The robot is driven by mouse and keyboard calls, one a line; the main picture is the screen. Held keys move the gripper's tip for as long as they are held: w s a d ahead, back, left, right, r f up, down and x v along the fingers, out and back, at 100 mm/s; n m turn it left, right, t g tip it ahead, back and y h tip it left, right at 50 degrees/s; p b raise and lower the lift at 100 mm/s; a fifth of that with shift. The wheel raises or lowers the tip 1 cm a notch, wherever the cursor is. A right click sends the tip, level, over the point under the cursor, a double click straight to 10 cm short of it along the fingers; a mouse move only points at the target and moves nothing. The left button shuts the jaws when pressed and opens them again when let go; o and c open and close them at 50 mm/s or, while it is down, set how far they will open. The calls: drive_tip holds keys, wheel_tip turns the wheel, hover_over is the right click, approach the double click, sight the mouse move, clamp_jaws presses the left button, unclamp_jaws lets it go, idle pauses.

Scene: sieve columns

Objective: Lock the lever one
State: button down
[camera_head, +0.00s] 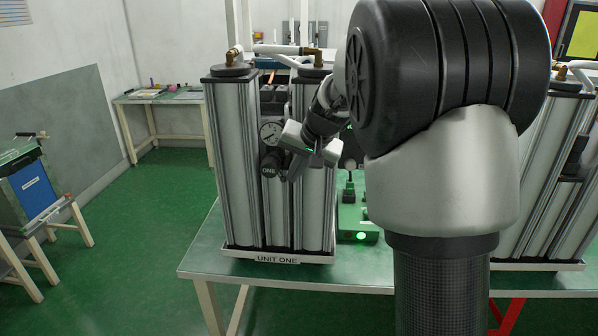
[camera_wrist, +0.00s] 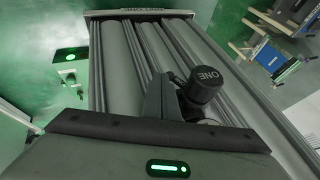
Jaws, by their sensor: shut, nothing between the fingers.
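The black round-ended lever marked ONE (camera_head: 269,168) is on the front of the column unit labelled UNIT ONE (camera_head: 227,160), just below a round gauge (camera_head: 270,132). In the wrist view the lever's end (camera_wrist: 205,84) points away from the column face, and its lower part is partly hidden. My gripper (camera_head: 291,174) is at the right of the lever, close in front of the columns. In the wrist view the fingers (camera_wrist: 160,98) are shut and empty, right beside the lever. I cannot tell whether they touch it.
A green box with a lit button (camera_head: 358,222) stands on the green table (camera_head: 205,255) right of the unit. Another column unit (camera_head: 545,170) is at the far right. My arm covers much of the middle. A side bench (camera_head: 165,98) and a blue-fronted box (camera_head: 38,185) are at left.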

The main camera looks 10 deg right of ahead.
drive_tip(key=shift+f+b, duration=0.2)
drive_tip(key=shift+b, duration=0.15)
drive_tip(key=shift+f+y+b, duration=0.1)
drive_tip(key=shift+y+b, duration=0.2)
drive_tip(key=shift+b, duration=0.4)
drive_tip(key=shift+f+b, duration=0.1)
drive_tip(key=shift+b, duration=0.2)
drive_tip(key=shift+w+a+f+m+t+y+b, duration=0.2)
drive_tip(key=shift+a+f+y+b, duration=0.35)
drive_tip(key=shift+b, duration=1.4)
drive_tip(key=shift+w+a+f+m+t+y+b, duration=0.2)
drive_tip(key=shift+a+f+t+y+b, duration=0.3)
drive_tip(key=shift+b, duration=1.4)
drive_tip(key=shift+w+a+f+m+t+y+b, duration=0.15)
drive_tip(key=shift+a+f+y+b, duration=0.55)
drive_tip(key=shift+b, duration=1.25)
drive_tip(key=shift+a+r, duration=0.1)
drive_tip(key=shift+r, duration=0.15)
